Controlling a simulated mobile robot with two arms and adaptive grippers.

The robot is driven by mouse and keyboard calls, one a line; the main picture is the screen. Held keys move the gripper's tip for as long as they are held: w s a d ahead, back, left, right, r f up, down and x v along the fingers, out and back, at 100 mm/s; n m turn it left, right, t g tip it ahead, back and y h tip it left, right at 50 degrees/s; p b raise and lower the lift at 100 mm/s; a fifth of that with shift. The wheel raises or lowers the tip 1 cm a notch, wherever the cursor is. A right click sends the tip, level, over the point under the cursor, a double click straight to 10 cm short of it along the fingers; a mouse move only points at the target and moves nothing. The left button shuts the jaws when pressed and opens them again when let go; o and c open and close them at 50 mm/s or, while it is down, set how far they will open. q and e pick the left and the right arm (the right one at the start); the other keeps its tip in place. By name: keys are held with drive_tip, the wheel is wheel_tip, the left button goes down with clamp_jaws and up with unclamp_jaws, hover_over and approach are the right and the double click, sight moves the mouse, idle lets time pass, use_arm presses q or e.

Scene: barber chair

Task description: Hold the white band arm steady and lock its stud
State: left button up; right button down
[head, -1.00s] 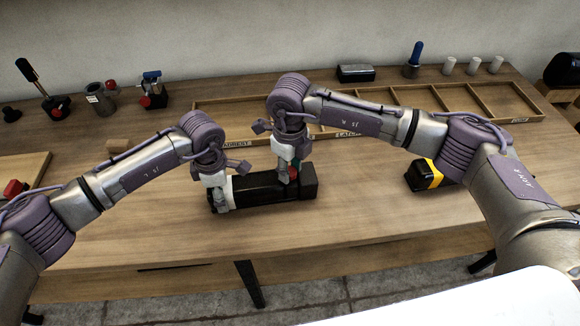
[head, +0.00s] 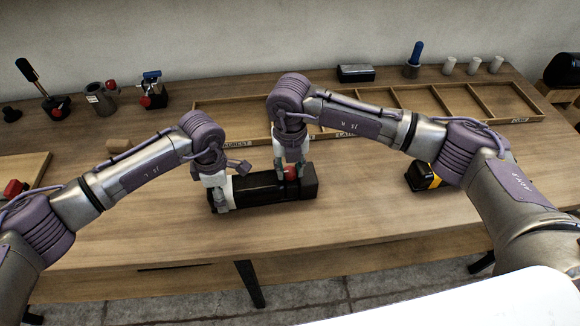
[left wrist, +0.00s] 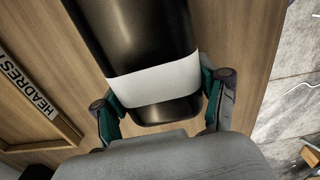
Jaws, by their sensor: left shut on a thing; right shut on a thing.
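A black arm (head: 258,188) lies lengthwise on the wooden bench, with a white band around its left end. The band (left wrist: 155,78) shows clearly in the left wrist view, where the black arm (left wrist: 130,35) runs away from the camera. My left gripper (head: 219,198) is shut across the arm at the band, one finger on each side. A red knob-like stud (head: 290,172) sits on top of the arm toward its right end. My right gripper (head: 290,174) points down and is shut on the stud. Its fingers partly hide the stud.
A divided wooden tray (head: 470,103) with labels lies behind the arm. A black and yellow block (head: 422,177) stands to the right, partly behind my right arm. Several tools and white cylinders line the back. The bench front (head: 350,215) is clear.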

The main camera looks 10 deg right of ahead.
sight(290, 171)
idle(0.5)
drive_tip(key=c, duration=0.8)
unclamp_jaws()
drive_tip(key=shift+o, duration=0.2)
wheel_tip(290, 171, up, 12)
use_arm(q)
drive_tip(key=o, duration=1.8)
drive_tip(key=shift+r, duration=0.15)
